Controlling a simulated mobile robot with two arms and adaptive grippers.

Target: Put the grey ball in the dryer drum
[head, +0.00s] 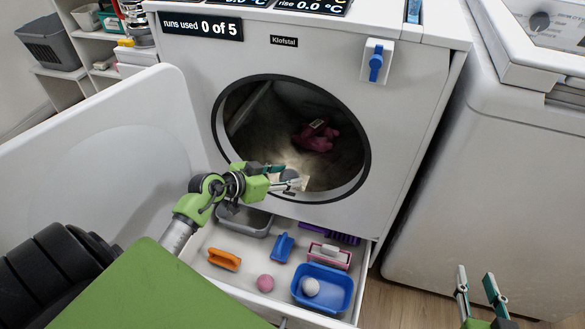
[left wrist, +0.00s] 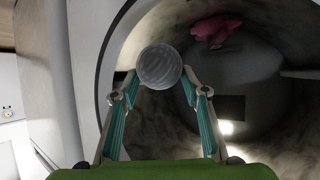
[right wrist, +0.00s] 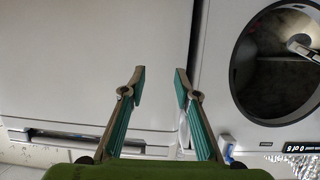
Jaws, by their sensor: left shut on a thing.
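The grey ball (left wrist: 159,66) is held between the fingertips of my left gripper (left wrist: 158,82), which is shut on it. In the head view the left gripper (head: 290,178) is at the lower part of the dryer's round opening, with the grey ball (head: 289,175) at its tips. The dryer drum (head: 270,125) is open, and a dark pink cloth (head: 316,136) lies inside it; the cloth also shows in the left wrist view (left wrist: 216,29). My right gripper (head: 478,283) is open and empty at the lower right, and its fingers show apart in the right wrist view (right wrist: 160,85).
Below the drum, a pulled-out drawer (head: 225,287) holds a blue tub (head: 338,295) with a white ball (head: 310,287), a pink ball (head: 265,283), orange, blue and pink brushes, and a grey tray. The white door (head: 120,165) stands open at left. Another white machine (head: 480,170) stands at right.

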